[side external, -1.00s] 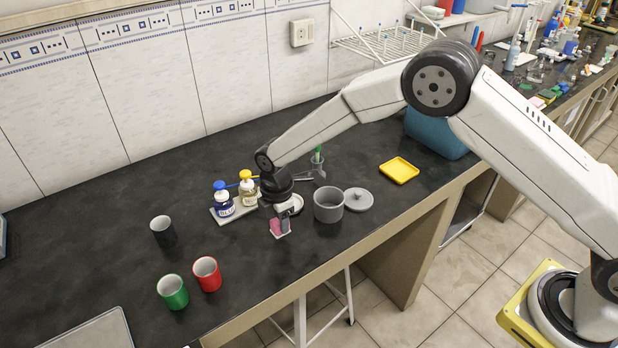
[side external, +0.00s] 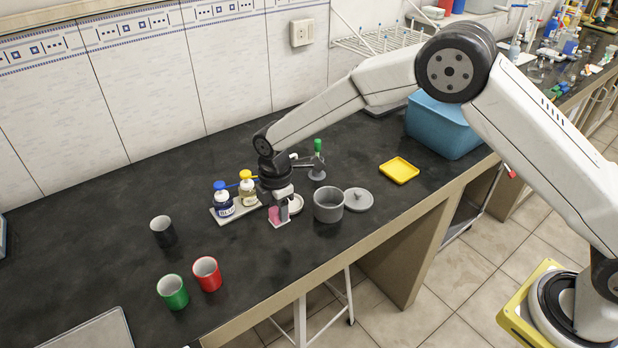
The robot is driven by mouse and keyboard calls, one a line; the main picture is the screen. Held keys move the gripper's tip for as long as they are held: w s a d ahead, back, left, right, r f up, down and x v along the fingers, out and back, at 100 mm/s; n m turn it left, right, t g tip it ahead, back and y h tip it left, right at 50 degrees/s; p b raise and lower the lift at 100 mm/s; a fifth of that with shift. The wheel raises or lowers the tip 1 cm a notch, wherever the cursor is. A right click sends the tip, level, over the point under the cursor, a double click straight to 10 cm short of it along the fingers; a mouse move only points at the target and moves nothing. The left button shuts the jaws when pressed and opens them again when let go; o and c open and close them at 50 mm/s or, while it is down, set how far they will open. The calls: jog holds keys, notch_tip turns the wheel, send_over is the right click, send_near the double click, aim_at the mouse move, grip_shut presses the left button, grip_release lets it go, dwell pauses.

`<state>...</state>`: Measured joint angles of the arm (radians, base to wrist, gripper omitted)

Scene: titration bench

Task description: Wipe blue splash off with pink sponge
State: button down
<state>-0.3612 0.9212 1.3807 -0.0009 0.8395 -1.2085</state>
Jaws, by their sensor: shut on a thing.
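My gripper (side external: 284,209) is shut on the pink sponge (side external: 275,214), near the middle of the dark bench. The sponge shows on the left side of the fingers, with a pale edge under it. I cannot tell how far the sponge is above the bench. I cannot make out a blue splash in this view; the gripper and wrist hide part of the bench.
Black (side external: 163,232), red (side external: 207,274) and green (side external: 172,292) cups stand front left.

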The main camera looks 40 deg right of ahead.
jog(key=shift+r, duration=1.3)
